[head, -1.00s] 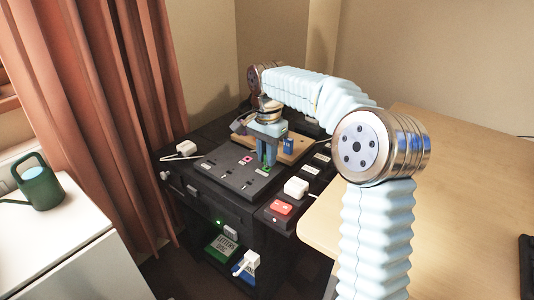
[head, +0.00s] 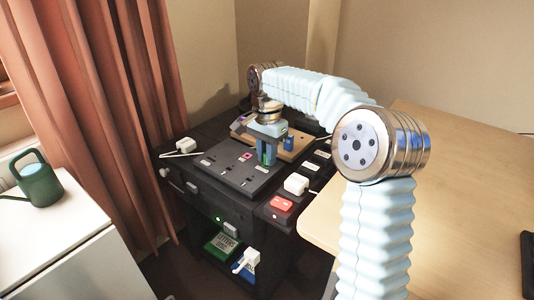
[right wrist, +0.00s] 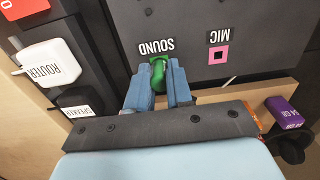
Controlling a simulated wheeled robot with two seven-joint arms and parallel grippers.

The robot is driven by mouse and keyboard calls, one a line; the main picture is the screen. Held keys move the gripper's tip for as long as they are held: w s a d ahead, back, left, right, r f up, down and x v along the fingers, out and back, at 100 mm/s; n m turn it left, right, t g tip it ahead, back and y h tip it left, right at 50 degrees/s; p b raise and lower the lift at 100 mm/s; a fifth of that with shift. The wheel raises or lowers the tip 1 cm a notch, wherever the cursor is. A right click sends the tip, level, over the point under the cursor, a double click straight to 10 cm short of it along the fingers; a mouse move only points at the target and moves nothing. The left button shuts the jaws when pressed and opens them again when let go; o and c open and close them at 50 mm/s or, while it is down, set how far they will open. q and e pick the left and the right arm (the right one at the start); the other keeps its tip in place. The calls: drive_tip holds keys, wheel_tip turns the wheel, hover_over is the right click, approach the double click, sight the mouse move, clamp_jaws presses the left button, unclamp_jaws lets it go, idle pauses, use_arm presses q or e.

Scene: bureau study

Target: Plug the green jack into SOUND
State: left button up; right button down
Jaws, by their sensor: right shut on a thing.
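My right gripper (head: 267,158) points down over the dark sloping panel (head: 232,178). In the right wrist view, its two blue fingers (right wrist: 160,92) are shut on the green jack (right wrist: 158,70). The jack is right beside the SOUND label (right wrist: 157,46), which reads upside down there. The SOUND socket is hidden behind the jack and fingers, so I cannot tell whether the jack is in it. The pink-rimmed MIC socket (right wrist: 218,55) is empty, to the right of the jack. My left gripper is not in view.
A white ROUTER plug (right wrist: 52,62) and a red block (head: 282,204) lie on the dark strip beside the panel. A SPEAKER label (right wrist: 78,112) is near the router. A wooden board (head: 296,149) with a blue block (head: 289,143) stands behind. A white plug (head: 185,146) lies left.

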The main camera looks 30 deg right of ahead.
drive_tip(key=c, duration=0.9)
unclamp_jaws()
drive_tip(key=shift+c, duration=0.2)
wheel_tip(320, 180, up, 14)
drive_tip(key=p, duration=0.3)
